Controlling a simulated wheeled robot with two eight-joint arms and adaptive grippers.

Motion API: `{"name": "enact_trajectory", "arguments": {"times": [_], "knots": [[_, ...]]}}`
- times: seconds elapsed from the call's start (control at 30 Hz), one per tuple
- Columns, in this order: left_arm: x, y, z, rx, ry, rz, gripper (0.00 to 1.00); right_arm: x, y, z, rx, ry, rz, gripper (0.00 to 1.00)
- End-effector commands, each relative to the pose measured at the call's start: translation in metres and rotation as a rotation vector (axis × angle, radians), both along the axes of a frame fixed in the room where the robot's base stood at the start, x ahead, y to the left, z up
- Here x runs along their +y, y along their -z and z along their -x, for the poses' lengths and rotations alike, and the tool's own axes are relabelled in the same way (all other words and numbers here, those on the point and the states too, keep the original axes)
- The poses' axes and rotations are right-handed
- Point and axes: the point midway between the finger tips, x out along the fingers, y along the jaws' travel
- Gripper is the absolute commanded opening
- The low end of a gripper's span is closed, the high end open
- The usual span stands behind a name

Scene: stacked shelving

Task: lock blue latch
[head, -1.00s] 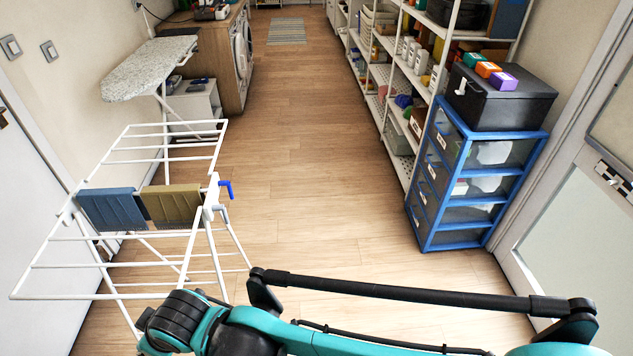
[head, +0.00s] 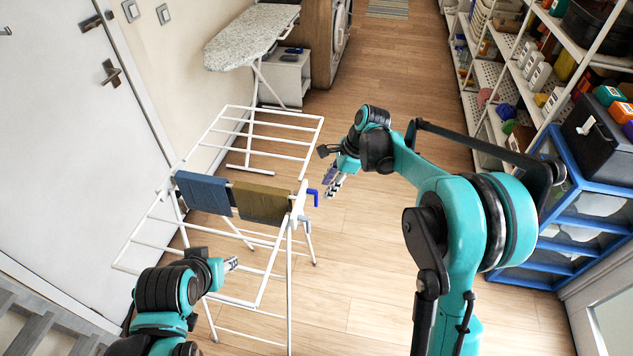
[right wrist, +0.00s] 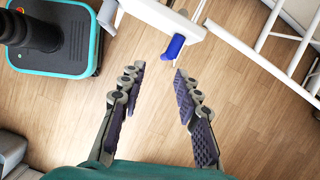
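The blue latch (head: 313,197) is a small bent lever at the right end of the white drying rack (head: 305,150). It also shows in the right wrist view (right wrist: 174,47), on a white bracket just beyond the fingertips. My right gripper (head: 332,186) is to the right of the latch and close to it. In the right wrist view its fingers (right wrist: 156,80) are apart with nothing between them. My left gripper (head: 232,264) is low beside the rack's left front part; its fingers are too small to tell open from shut.
A blue cloth (head: 203,193) and an olive cloth (head: 262,204) hang on the rack. An ironing board (head: 250,38) stands behind it. Shelving (head: 500,75) and a blue drawer unit (head: 545,262) line the right side. The floor between is clear.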

Motion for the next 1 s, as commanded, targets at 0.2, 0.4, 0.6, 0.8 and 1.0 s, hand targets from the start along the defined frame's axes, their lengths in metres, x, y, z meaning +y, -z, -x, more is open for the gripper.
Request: {"name": "enact_trajectory", "arguments": {"times": [0.2, 0.4, 0.6, 0.8, 1.0], "knots": [[0.0, -0.001, 0.0, 0.0, 0.0, 0.0, 0.4, 0.008, 0.018, -0.01, 0.057, 0.064, -0.023, 0.33], [0.0, 0.011, 0.0, 0.0, 0.0, 0.0, 0.4, 0.02, 0.049, -0.011, 0.056, 0.065, -0.022, 0.33], [0.0, 0.019, 0.0, 0.0, 0.0, 0.0, 0.4, 0.031, 0.074, -0.013, 0.055, 0.064, -0.022, 0.33], [0.0, 0.021, 0.0, 0.0, 0.0, 0.0, 0.4, 0.034, 0.081, -0.013, 0.054, 0.065, -0.022, 0.33], [0.0, 0.02, 0.0, 0.0, 0.0, 0.0, 0.4, 0.034, 0.081, -0.013, 0.054, 0.065, -0.022, 0.33]]}}
